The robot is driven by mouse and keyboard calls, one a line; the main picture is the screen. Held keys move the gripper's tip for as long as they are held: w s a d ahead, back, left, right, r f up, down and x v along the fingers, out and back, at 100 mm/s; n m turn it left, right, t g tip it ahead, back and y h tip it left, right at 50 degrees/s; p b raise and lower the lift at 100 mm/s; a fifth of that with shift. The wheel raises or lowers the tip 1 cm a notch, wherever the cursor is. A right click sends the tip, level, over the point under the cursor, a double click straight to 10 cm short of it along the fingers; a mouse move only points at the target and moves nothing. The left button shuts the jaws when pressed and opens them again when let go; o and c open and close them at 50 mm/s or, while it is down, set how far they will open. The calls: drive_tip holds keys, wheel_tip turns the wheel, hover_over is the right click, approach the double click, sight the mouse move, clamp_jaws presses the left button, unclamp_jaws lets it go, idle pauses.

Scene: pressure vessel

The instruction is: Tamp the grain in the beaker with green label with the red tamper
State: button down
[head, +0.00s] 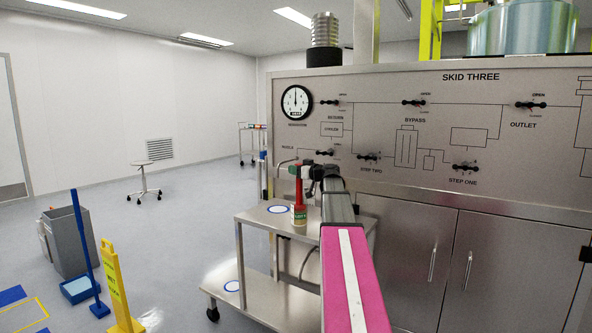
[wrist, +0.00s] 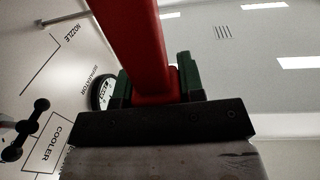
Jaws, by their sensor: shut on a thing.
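The red tamper (head: 298,188) stands upright over the beaker with the green label (head: 299,216), its lower end at or inside the beaker's mouth. My gripper (head: 308,175) is shut on the tamper near its upper part. In the wrist view the red tamper (wrist: 143,40) runs between the green finger pads of my gripper (wrist: 155,82). The beaker stands on the top shelf of a steel cart (head: 253,217). The grain and the exact depth of the tamper's end cannot be made out.
The steel skid panel (head: 450,130) with valves stands close behind. A nozzle pipe (head: 286,163) juts out near my gripper. A yellow wet-floor sign (head: 117,290) and a grey bin (head: 72,242) stand at left.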

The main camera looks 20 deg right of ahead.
drive_tip(key=shift+f, duration=0.1)
wheel_tip(320, 180, down, 3)
drive_tip(key=shift+r, duration=0.2)
idle(0.4)
drive_tip(key=shift+r, duration=1.4)
drive_tip(key=shift+f, duration=0.15)
drive_tip(key=shift+f, duration=1.25)
